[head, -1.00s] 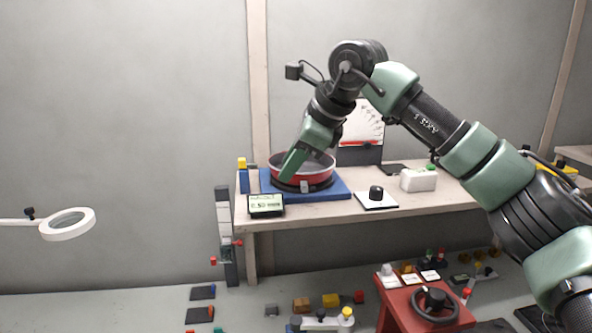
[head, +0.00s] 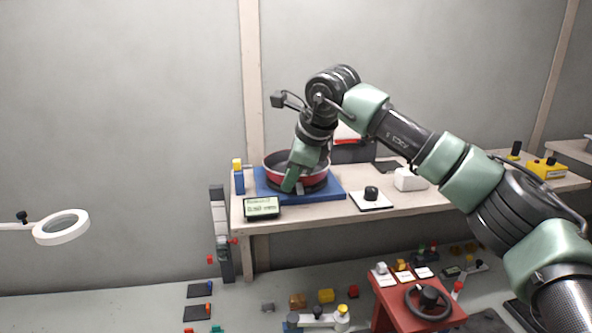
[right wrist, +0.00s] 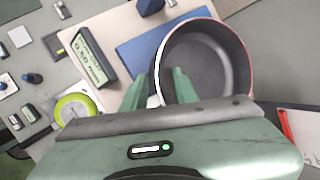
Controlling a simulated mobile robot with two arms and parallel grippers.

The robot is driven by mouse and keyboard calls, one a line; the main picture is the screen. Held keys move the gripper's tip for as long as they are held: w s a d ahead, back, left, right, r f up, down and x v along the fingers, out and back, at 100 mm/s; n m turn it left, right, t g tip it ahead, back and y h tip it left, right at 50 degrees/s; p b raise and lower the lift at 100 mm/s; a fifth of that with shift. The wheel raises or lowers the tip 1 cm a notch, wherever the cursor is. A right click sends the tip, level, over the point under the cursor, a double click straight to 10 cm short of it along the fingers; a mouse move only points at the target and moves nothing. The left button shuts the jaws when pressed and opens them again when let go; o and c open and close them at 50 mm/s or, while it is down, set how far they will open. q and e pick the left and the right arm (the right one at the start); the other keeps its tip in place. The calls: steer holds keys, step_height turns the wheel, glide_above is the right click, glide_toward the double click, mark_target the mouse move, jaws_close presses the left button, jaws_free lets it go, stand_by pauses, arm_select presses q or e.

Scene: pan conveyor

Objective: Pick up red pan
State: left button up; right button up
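The red pan (head: 312,179), with a dark grey inside, sits on a blue mat (head: 334,193) on the bench. It also shows in the right wrist view (right wrist: 215,75), its rim seen from above. My right gripper (head: 290,184) is low at the pan's near left side. In the right wrist view its two green fingers (right wrist: 158,88) are apart, one outside the pan wall and one over the inside, with the rim between them. A gap shows, so it looks open. The fingertips' depth is partly hidden. My left gripper is not in view.
A digital display (head: 262,207) stands close to the mat's left front corner. A blue block with a yellow top (head: 238,178) is left of the pan. A black knob on a white plate (head: 371,194) and a white box (head: 409,179) stand to the right.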

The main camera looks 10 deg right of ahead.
steer(key=shift+s, duration=0.2)
jaws_close()
steer(key=shift+r, duration=0.15)
stand_by(1.0)
